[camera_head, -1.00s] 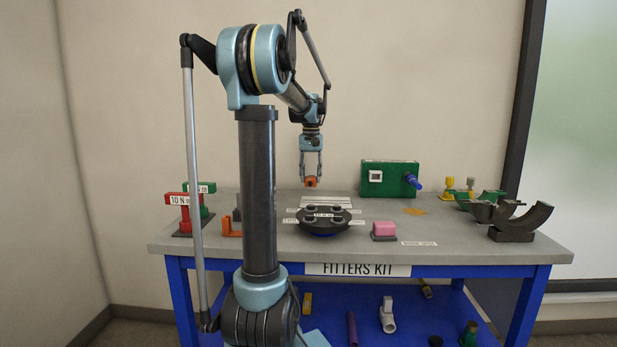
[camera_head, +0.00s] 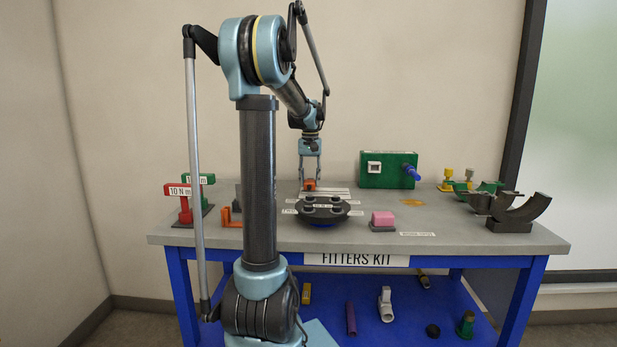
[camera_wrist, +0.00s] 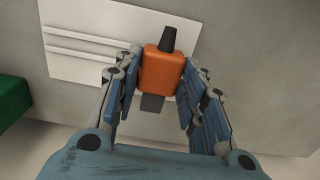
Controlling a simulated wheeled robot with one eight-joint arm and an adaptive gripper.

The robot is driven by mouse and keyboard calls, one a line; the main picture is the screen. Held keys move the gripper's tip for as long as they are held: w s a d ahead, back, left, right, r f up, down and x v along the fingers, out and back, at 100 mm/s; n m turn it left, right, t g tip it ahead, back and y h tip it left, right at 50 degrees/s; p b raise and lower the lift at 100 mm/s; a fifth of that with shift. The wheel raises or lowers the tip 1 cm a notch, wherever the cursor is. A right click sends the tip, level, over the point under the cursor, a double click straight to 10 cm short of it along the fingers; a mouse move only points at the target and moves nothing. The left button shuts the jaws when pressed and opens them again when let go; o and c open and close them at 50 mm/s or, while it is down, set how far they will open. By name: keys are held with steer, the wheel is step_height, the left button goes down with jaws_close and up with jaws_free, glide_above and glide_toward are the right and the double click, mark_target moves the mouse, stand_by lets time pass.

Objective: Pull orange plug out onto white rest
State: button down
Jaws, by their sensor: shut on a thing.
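My gripper (camera_head: 310,180) is shut on the orange plug (camera_head: 309,187). In the wrist view the plug (camera_wrist: 162,68) sits between my two blue finger pads, with a dark tapered end at the top and a dark grey block at the bottom. The white rest (camera_wrist: 85,42), a flat plate with raised ribs, lies under and to the left of the plug in the wrist view. In the head view the rest (camera_head: 338,192) shows just right of the plug. I cannot tell whether the plug touches the rest.
A green box (camera_head: 373,169) with a blue plug stands right of my gripper. A round black turntable (camera_head: 323,214) is in front, with a pink block (camera_head: 383,220) to its right. Red and green torque stands (camera_head: 185,205) are at the left.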

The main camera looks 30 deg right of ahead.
steer(key=shift+f, duration=0.45)
stand_by(0.6)
steer(key=c, duration=0.9)
jaws_free()
steer(key=shift+c, duration=0.2)
step_height(320, 180, up, 12)
